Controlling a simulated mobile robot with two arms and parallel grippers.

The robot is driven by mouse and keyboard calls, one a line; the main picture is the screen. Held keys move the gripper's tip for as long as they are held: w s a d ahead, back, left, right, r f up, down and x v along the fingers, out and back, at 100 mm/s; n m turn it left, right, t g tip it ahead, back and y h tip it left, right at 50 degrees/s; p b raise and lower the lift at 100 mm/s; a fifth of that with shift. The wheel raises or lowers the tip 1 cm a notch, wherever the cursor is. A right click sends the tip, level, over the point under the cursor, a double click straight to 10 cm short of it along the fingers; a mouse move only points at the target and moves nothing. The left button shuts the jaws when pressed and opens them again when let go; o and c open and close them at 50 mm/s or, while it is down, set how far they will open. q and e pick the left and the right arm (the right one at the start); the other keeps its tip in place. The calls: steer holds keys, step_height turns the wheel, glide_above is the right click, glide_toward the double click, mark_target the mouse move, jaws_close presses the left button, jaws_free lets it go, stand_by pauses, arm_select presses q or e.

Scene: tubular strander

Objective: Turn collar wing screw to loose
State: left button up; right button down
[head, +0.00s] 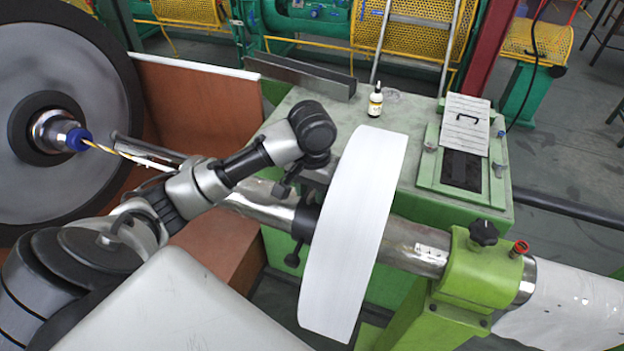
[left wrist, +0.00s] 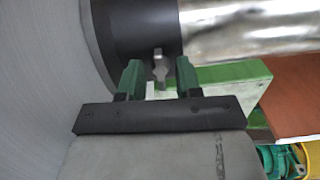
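The dark collar (head: 304,222) sits on a polished shaft (head: 262,204), against the white disc (head: 355,230). In the left wrist view, the collar (left wrist: 137,35) carries a small grey wing screw (left wrist: 159,66). My left gripper (left wrist: 159,78) is open, with one green finger on each side of the screw and gaps visible. In the head view, my left gripper (head: 289,186) is beside the collar, its fingers partly hidden by my wrist. A dark knob-like screw (head: 293,259) hangs below the collar. My right gripper is not in view.
A green support (head: 470,270) with a black knob (head: 483,232) and a red knob (head: 520,247) holds the shaft's right end. A green cabinet behind carries a small bottle (head: 375,101). A large grey wheel (head: 60,110) stands at left.

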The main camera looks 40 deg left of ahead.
mark_target(312, 192)
arm_select(q)
steer(key=shift+r, duration=0.5)
step_height(312, 192, up, 10)
steer(key=shift+f, duration=0.15)
